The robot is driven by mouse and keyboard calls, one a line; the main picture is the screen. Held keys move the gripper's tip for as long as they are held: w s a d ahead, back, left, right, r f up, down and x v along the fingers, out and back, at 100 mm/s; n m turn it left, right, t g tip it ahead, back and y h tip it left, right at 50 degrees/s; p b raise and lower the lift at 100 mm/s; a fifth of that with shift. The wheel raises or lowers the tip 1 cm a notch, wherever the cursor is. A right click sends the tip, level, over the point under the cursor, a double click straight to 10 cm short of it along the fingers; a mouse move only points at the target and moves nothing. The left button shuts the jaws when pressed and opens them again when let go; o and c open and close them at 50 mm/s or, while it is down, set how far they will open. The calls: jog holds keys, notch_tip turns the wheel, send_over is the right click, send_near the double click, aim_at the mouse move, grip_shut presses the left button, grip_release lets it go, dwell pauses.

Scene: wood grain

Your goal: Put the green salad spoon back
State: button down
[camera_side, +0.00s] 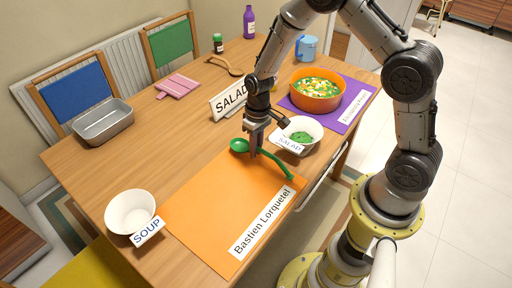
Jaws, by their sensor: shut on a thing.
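The green salad spoon (279,164) is over the far edge of the orange placemat (205,213). Its bowl is at the left and its handle runs to the lower right. My gripper (253,153) points down and is shut on the spoon near its bowl end. I cannot tell whether the spoon touches the mat. A white bowl with green salad (301,125) and a SALAD label stands just right of my gripper. A SALAD sign (229,103) stands behind it.
An orange pot (316,104) of mixed food stands on a purple mat (351,113) at the right. A white SOUP bowl (130,212) is at front left. A metal tin (103,122), pink item (177,87), wooden spoon (224,66) and blue mug (307,48) lie farther back.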

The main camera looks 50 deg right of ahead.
jog(key=shift+f, duration=0.7)
jog(key=c, duration=0.8)
grip_release()
jog(key=shift+o, duration=0.2)
